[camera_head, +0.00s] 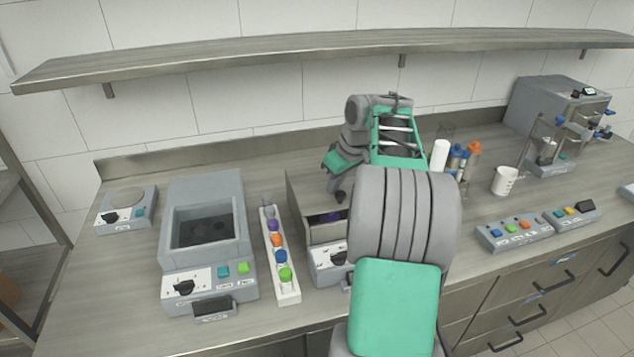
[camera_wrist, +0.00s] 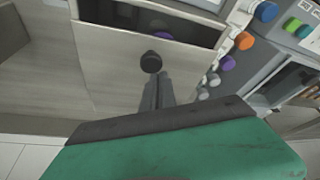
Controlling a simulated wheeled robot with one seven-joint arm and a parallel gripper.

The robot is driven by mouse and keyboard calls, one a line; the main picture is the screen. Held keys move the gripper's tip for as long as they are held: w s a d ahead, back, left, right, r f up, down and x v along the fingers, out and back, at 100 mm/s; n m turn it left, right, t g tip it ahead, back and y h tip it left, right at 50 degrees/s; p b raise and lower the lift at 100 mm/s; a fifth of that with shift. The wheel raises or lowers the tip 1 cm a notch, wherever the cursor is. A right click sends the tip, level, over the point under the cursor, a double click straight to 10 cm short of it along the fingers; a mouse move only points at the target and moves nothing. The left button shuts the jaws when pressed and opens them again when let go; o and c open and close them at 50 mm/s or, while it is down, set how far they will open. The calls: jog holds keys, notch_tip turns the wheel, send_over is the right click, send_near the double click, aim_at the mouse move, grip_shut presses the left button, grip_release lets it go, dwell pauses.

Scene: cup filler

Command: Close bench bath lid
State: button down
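The bench bath (camera_head: 316,231) is a grey box at the middle of the bench, partly hidden by my arm. Its flat lid (camera_head: 308,198) covers the rear part, and a dark opening (camera_head: 328,226) shows at the front. In the wrist view the lid (camera_wrist: 112,68) carries a round black knob (camera_wrist: 151,62), with the open slot (camera_wrist: 120,14) beyond it and something purple inside. My gripper (camera_wrist: 158,80) has its narrow fingers together right behind the knob, on the side away from the slot. I cannot tell whether they touch it. Nothing shows between the fingers.
A white rack (camera_head: 287,291) with several coloured caps stands just left of the bath. Another grey bath (camera_head: 204,180) with an open well is further left. A button panel (camera_head: 513,233) and a white beaker (camera_head: 504,181) are to the right. A shelf (camera_head: 300,48) hangs above.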

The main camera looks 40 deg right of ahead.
aim_at(335, 207)
jog(key=s, duration=0.2)
jog(key=s+a+b, duration=0.1)
jog(key=s, duration=0.1)
jog(key=shift+f, duration=0.15)
jog(key=shift+s+f, duration=0.1)
